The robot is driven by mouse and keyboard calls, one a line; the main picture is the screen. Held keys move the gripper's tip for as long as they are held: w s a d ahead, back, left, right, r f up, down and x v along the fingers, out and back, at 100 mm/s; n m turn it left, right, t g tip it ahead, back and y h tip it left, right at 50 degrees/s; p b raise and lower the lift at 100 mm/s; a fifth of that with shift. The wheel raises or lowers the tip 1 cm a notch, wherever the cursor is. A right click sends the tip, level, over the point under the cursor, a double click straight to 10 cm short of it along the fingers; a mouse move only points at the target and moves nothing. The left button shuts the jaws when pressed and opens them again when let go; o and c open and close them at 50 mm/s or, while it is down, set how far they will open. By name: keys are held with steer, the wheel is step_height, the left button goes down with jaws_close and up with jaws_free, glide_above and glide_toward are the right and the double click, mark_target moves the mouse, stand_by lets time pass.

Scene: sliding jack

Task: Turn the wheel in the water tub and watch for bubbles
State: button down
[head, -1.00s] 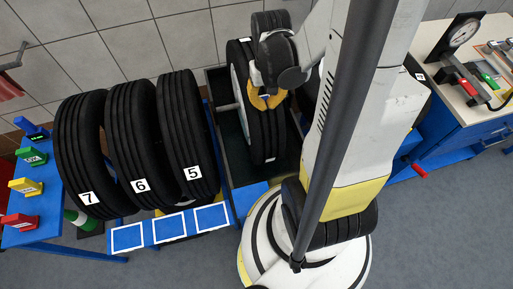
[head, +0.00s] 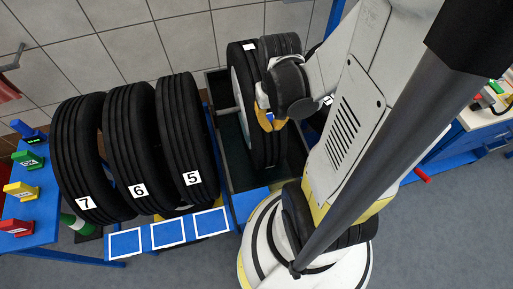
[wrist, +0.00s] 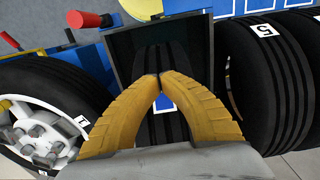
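A black wheel (head: 266,155) stands upright in the dark water tub (head: 221,140), with small white marks on its tread. My gripper (head: 272,121) is over the tread of this wheel, its yellow fingers pointing down. In the wrist view, the two ribbed yellow fingers (wrist: 159,78) arch inward and their tips meet, with nothing seen held between them. The wheel's tread (wrist: 163,55) shows beyond and between the fingers, inside the tub's walls (wrist: 122,60). Whether the fingers touch the tread I cannot tell. No bubbles can be made out.
Wheels numbered 5 (head: 188,130), 6 (head: 137,140) and 7 (head: 85,150) stand left of the tub. A wheel marked 1 (wrist: 35,125) is on its other side. Several coloured blocks stand on the blue table (head: 40,238). White-outlined blue squares (head: 168,233) lie in front.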

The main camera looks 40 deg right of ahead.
steer(key=shift+s+a+r, duration=0.2)
steer(key=shift+s, duration=0.25)
steer(key=shift+s+a+r, duration=0.2)
steer(key=shift+s, duration=0.25)
step_height(320, 180, up, 12)
steer(key=p, duration=1)
steer(key=shift+f+p, duration=0.15)
steer(key=shift+p, duration=0.15)
steer(key=b, duration=0.5)
glide_above(255, 61)
steer(key=shift+w+f, duration=0.1)
